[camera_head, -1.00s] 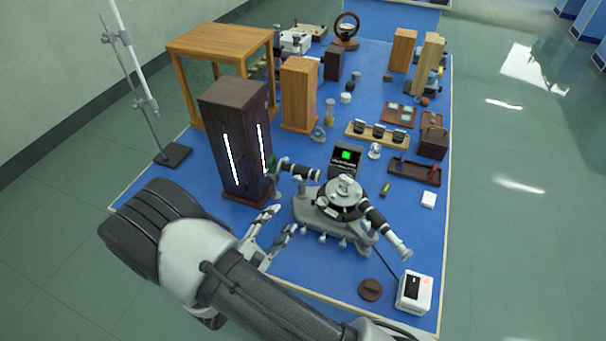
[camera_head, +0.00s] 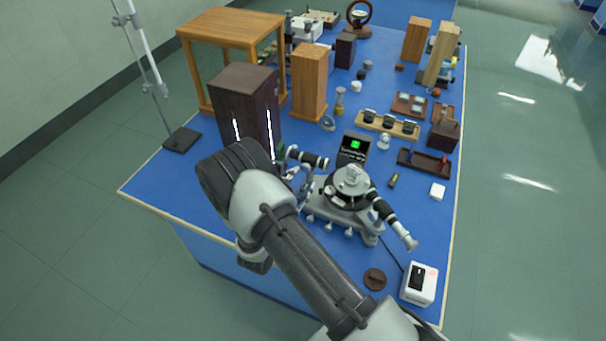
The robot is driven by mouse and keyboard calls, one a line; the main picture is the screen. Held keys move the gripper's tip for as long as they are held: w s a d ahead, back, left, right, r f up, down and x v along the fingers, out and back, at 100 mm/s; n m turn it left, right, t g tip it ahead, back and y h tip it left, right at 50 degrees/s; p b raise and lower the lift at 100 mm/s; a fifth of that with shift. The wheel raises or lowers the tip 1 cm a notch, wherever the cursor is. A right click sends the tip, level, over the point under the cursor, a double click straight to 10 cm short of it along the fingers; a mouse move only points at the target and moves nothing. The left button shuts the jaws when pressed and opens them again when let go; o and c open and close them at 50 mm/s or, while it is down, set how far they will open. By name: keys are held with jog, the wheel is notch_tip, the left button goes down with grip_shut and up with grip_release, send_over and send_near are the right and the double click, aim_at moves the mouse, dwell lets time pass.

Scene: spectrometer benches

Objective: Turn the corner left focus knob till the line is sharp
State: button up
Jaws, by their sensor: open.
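The spectrometer (camera_head: 349,188) stands on the blue bench, with a round table on top and a grey base. Its left tube (camera_head: 308,159), black with light bands, points toward the dark lamp housing. Its right tube (camera_head: 385,210) points toward the lower right. The focus knob is too small to tell apart, and the line itself is not readable. My gripper (camera_head: 302,181) is beside the left end of the spectrometer, just below the left tube. It is open, and partly hidden by my wrist. I cannot tell whether it touches the spectrometer.
The tall dark housing (camera_head: 243,97) with bright slits stands close behind my wrist. A small screen (camera_head: 354,147) with a green mark stands behind the spectrometer. A white box (camera_head: 418,286) and a brown disc (camera_head: 375,279) lie at the front right. The front left bench is clear.

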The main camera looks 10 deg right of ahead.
aim_at(305, 169)
jog(key=shift+x, duration=1.95)
jog(key=shift+c, duration=0.3)
jog(key=c, duration=1)
